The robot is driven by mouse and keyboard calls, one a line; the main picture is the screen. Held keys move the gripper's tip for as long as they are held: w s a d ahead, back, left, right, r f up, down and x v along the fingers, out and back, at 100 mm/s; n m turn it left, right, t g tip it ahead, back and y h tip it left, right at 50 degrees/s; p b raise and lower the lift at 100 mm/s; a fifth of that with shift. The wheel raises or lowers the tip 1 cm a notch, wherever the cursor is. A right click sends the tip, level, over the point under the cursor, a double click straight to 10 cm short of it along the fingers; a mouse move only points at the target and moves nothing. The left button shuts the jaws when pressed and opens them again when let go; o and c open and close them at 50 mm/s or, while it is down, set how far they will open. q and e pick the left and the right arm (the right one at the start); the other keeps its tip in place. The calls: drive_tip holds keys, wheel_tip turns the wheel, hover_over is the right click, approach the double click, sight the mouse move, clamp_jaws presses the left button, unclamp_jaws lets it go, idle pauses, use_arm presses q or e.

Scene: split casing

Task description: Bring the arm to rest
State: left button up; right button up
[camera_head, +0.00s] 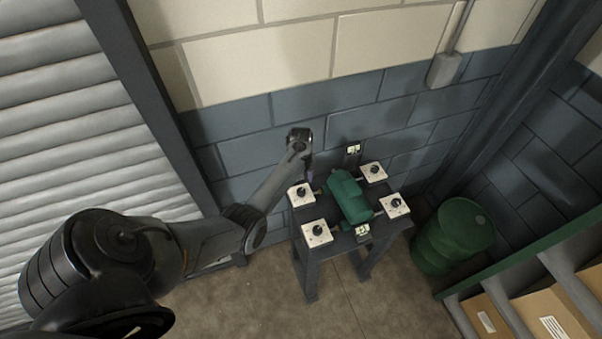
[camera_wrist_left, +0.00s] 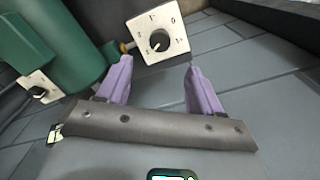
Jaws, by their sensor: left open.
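The green casing (camera_head: 350,200) lies on a small dark table (camera_head: 318,258). In the left wrist view its green body (camera_wrist_left: 65,45) fills the upper left. My left gripper (camera_head: 309,172) is above the table's back left edge, beside the casing; it is small and partly dark there. In the left wrist view the two purple fingers of the gripper (camera_wrist_left: 157,78) are apart with nothing between them. A white plate with a black knob (camera_wrist_left: 172,23) shows just beyond the fingertips. My right gripper is not in view.
Several white knob plates (camera_head: 318,238) stand around the casing. A green barrel (camera_head: 455,238) stands right of the table, and shelves with cardboard boxes (camera_head: 550,312) are at the lower right. The floor in front is clear.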

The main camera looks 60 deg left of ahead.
use_arm(q)
drive_tip(key=shift+r, duration=0.1)
idle(0.4)
drive_tip(key=s+d+f+g, duration=0.25)
drive_tip(key=s+f, duration=0.55)
drive_tip(key=s, duration=0.4)
drive_tip(key=s+d+m+y+p, duration=0.2)
drive_tip(key=s+d+m, duration=0.35)
drive_tip(key=s, duration=0.35)
drive_tip(key=s+d+r+m+t, duration=0.1)
drive_tip(key=d+r+m, duration=0.1)
drive_tip(key=d+r, duration=0.5)
drive_tip(key=s+d+r+m+t, duration=0.2)
drive_tip(key=d+r, duration=0.1)
drive_tip(key=d, duration=0.7)
drive_tip(key=w+d+r+m+t+h, duration=0.1)
drive_tip(key=d+r, duration=0.3)
drive_tip(key=r, duration=0.2)
drive_tip(key=w+d+r+m+t+h, duration=0.1)
drive_tip(key=w+d+r+t, duration=0.1)
drive_tip(key=d+r, duration=0.2)
wheel_tip(320, 180, up, 3)
drive_tip(key=shift+d+r+p, duration=0.2)
drive_tip(key=shift+d+p, duration=0.15)
drive_tip(key=shift+p, duration=0.05)
